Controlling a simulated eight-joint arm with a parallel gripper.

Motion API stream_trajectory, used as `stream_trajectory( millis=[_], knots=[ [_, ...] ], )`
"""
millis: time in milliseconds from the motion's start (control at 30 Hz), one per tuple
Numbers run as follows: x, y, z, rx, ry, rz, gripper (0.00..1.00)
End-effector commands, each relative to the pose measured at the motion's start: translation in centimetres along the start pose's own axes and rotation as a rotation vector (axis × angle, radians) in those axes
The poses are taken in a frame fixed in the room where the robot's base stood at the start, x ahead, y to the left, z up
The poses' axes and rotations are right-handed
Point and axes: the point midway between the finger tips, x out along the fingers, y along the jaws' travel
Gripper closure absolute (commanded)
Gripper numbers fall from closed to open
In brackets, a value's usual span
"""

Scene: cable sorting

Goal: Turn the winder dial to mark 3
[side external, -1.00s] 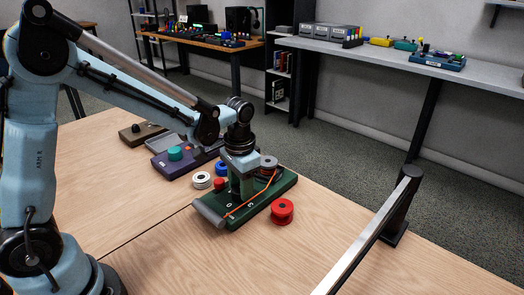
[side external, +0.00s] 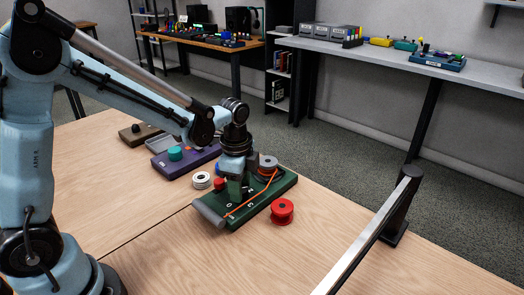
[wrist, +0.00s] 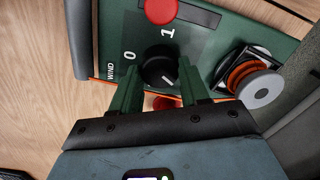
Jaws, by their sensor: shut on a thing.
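The green winder (side external: 262,212) lies on the wooden table in the side view, with an orange cable (side external: 252,196) across it. In the wrist view its black dial (wrist: 158,72) has a white pointer line toward the lower right, away from the visible printed marks 0 and 1. Mark 3 cannot be made out in the wrist view. My gripper (wrist: 160,66) is over the panel with its green fingers on either side of the dial, shut on it. In the side view my gripper (side external: 235,185) hides the dial.
A red button (wrist: 160,9) and a grey reel (wrist: 259,88) sit on the winder. A red spool (side external: 282,211) stands right of it; a white spool (side external: 201,180) stands behind left. A purple device (side external: 185,162) is farther back. A metal rail (side external: 370,235) crosses the right.

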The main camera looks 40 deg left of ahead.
Motion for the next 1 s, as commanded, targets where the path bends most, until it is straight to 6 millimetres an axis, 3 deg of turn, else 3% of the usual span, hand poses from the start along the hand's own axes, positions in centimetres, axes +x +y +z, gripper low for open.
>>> stream_trajectory(
  millis=[1000],
  knots=[
    [0.01, 0.09, 0.2, 0.892, 0.041, -0.001, 0.86]
  ],
)
